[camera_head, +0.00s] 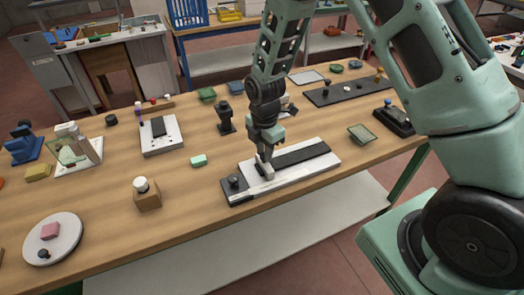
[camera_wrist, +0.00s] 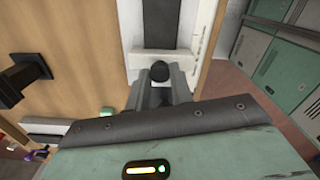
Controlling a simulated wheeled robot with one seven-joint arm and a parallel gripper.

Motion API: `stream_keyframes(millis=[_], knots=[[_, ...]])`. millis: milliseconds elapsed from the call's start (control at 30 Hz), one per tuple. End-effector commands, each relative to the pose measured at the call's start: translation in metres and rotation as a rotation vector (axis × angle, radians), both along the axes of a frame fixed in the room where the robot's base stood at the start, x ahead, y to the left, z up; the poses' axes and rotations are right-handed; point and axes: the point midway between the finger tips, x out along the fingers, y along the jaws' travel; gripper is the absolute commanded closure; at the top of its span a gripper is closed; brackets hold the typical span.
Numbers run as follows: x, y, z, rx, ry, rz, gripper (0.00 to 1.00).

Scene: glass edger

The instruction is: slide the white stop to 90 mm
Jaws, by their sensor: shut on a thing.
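A long white base (camera_head: 318,167) with a dark strip (camera_head: 303,154) along it lies near the front edge of the bench. My gripper (camera_head: 266,166) points down over the base, left of the strip's near end. In the wrist view, my gripper (camera_wrist: 160,80) is shut on a dark round knob (camera_wrist: 160,71), in line with the dark strip (camera_wrist: 160,25).
A dark end block (camera_head: 234,186) with a knob closes the base's left end. A black post (camera_head: 225,120) stands behind, a green block (camera_head: 199,160) lies left, and a wooden block with a white knob (camera_head: 147,194) stands farther left. A green tray (camera_head: 361,134) lies right.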

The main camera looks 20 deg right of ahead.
Motion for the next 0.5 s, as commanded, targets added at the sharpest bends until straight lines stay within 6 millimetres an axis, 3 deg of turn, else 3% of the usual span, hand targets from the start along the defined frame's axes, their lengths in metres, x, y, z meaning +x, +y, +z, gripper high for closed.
stream_keyframes(millis=[33, 100, 500], knots=[[0.0007, 0.0002, 0.0007, 0.001, -0.002, 0.0, 0.69], [0.0006, 0.0002, 0.0006, 0.001, -0.002, 0.0, 0.55], [0.0012, 0.0003, 0.0076, 0.001, -0.003, 0.0, 0.55]])
